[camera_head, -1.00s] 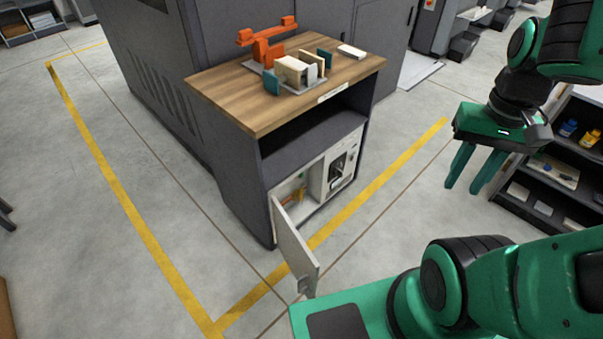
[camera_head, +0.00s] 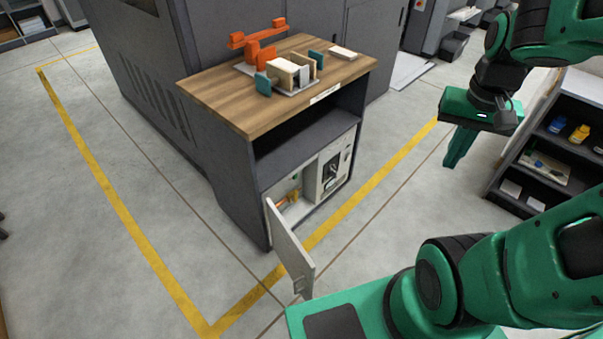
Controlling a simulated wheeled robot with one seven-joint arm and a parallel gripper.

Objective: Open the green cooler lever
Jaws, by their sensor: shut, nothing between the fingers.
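The lower compartment of the dark cabinet (camera_head: 212,150) stands open, its light door (camera_head: 289,250) swung out toward me. Inside, at the left, are small orange parts (camera_head: 287,199) and a tiny green spot (camera_head: 297,178); which of these is the green lever I cannot tell. A pale unit with a dark window (camera_head: 331,172) fills the compartment's right side. My gripper (camera_head: 457,150) hangs to the right of the cabinet, pointing down, clear of it and touching nothing. Its fingers are together and empty.
The wooden cabinet top (camera_head: 225,92) carries an orange fixture (camera_head: 258,40) and several small blocks. A dark shelf (camera_head: 548,150) with bottles stands at the right, close to my gripper. Floor with yellow lines (camera_head: 118,195) is clear to the left and between cabinet and shelf.

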